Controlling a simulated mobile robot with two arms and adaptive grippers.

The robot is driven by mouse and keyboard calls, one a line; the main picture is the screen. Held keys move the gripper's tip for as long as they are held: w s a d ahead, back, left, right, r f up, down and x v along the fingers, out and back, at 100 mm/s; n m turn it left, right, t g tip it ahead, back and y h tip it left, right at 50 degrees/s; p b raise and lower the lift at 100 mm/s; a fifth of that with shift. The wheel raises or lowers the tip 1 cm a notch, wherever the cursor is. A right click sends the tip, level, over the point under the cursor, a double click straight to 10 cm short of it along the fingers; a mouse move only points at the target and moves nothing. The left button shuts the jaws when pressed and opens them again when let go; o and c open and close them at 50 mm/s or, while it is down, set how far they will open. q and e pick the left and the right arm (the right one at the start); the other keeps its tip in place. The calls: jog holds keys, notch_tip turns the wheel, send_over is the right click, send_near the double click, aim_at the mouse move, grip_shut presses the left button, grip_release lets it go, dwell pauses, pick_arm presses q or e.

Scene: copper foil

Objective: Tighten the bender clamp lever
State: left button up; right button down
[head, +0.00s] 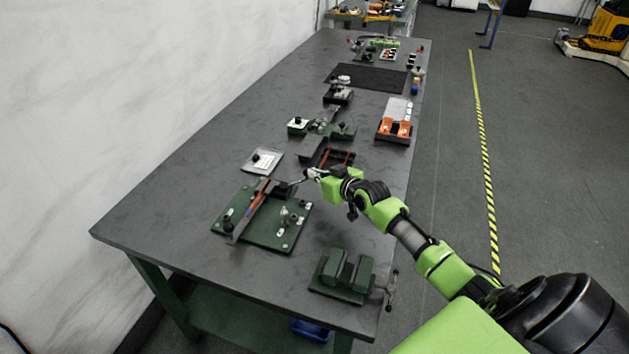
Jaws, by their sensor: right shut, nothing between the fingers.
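The green base plate (269,238) of what looks like the bender lies near the left front of the table. A reddish-brown strip (254,203) and a grey bar lie across it at a slant. A dark block (283,190) sits at its far right edge, and a thin dark lever-like piece (296,183) points from there towards my right gripper (311,174). My right gripper is shut and empty, just right of this piece. I cannot tell whether they touch. My left gripper is out of view.
A green vise (343,275) stands at the near right table corner. The table's left side (155,208) is clear.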

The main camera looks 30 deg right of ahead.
jog(key=shift+w+d+f+b, duration=0.2)
jog(key=shift+w+d+b, duration=0.15)
jog(key=shift+w, duration=0.1)
jog(key=shift+w+d, duration=0.15)
jog(key=shift+w, duration=0.15)
jog(key=w+b, duration=0.2)
jog(key=shift+w+r+b, duration=0.15)
jog(key=shift+w+b, duration=0.15)
jog(key=shift+w, duration=0.1)
jog(key=shift+w+d+b, duration=0.1)
jog(key=shift+w+b, duration=0.25)
jog(key=shift+w, duration=0.15)
jog(key=shift+w+b, duration=0.3)
jog(key=shift+w, duration=0.25)
jog(key=shift+w+a, duration=0.15)
jog(key=shift+a, duration=0.05)
jog(key=shift+w, duration=0.1)
jog(key=shift+r, duration=0.15)
